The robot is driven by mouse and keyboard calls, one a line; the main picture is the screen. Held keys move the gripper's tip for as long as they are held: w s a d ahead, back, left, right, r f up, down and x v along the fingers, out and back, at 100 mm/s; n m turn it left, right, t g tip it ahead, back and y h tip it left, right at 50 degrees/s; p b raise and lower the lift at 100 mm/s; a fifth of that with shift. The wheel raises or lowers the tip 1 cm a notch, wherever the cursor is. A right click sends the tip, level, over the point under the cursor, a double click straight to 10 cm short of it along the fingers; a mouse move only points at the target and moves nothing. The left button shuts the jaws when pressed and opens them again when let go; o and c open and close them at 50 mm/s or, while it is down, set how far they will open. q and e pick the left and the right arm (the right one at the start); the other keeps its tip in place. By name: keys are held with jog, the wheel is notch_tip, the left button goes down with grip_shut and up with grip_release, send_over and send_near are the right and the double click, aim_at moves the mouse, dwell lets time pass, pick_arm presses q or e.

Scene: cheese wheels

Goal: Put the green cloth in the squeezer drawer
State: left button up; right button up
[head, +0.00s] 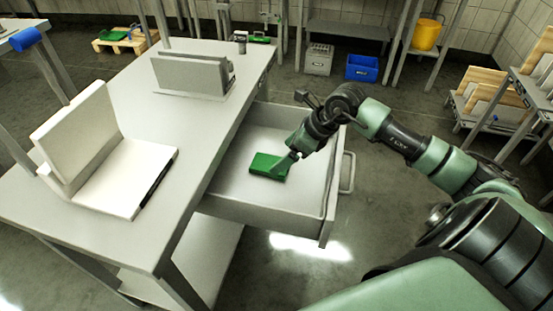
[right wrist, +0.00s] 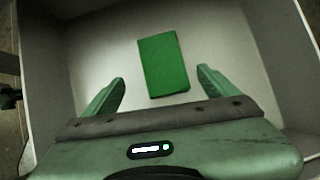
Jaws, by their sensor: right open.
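The green cloth (head: 265,165) lies flat as a folded rectangle on the floor of the open drawer (head: 262,209) under the table. In the right wrist view the cloth (right wrist: 163,65) lies ahead of the fingertips, with pale drawer floor around it. My right gripper (head: 289,160) reaches into the drawer from the right, close to the cloth's right end in the head view. In the right wrist view its two fingers (right wrist: 160,75) are spread wide with nothing between them. My left gripper is not in view.
The metal table (head: 190,130) carries a white press-like device (head: 110,170) and a grey upright holder (head: 190,75). A blue crate (head: 362,67), a grey crate (head: 318,59) and a yellow bucket (head: 426,34) stand at the back. The drawer walls surround my right gripper.

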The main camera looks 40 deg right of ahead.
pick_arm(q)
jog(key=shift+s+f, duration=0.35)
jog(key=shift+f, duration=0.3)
pick_arm(e)
jog(key=v, duration=0.6)
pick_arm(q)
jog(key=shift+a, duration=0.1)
